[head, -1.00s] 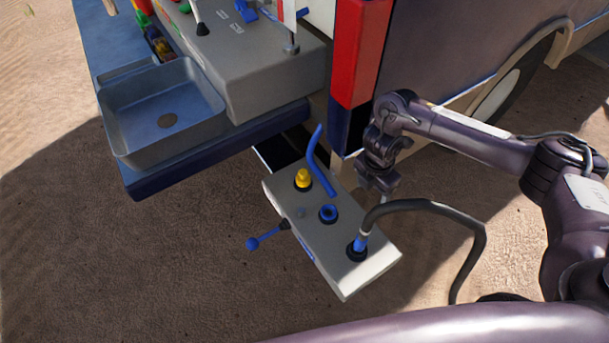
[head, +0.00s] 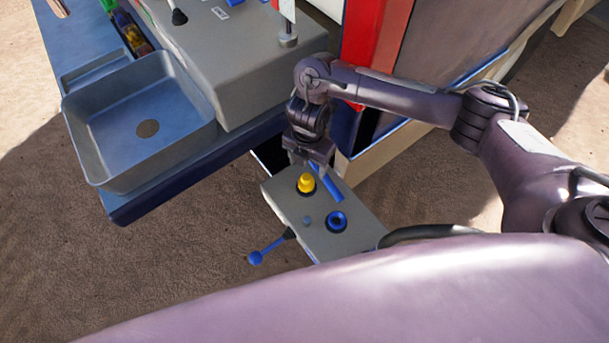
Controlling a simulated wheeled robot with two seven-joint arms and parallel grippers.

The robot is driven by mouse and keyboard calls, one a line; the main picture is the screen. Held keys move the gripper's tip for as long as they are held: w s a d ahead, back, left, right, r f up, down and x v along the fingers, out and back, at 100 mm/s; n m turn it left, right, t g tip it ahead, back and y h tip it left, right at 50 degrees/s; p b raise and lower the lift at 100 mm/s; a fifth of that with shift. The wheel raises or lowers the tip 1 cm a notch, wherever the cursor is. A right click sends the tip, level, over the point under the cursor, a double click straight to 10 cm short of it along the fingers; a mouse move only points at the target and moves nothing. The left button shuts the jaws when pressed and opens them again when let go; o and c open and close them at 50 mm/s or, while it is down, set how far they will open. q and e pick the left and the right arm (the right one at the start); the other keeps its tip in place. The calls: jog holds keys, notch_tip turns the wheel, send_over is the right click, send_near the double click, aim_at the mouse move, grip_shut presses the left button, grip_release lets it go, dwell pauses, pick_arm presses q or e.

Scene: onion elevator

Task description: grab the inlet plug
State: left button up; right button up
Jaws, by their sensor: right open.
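A yellow plug (head: 306,184) stands upright in a dark ring on the grey panel box (head: 357,205). It is the likeliest inlet plug, but no label shows. My right gripper (head: 311,163) is open, pointing down just above and behind the yellow plug; I cannot tell whether it touches it. The fingertips are hard to make out. My left gripper is not in view.
A blue-knobbed lever (head: 265,253) sticks out from the box's left side. A black hose (head: 430,232) shows at the right; its plugged end is hidden. A grey sink (head: 140,125) and red post (head: 376,45) stand behind. Sandy ground at the left is clear.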

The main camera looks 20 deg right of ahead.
aim_at(307, 175)
notch_tip(307, 175, down, 6)
jog(key=shift+f+b, duration=0.1)
jog(key=shift+b, duration=0.2)
jog(key=c, duration=1)
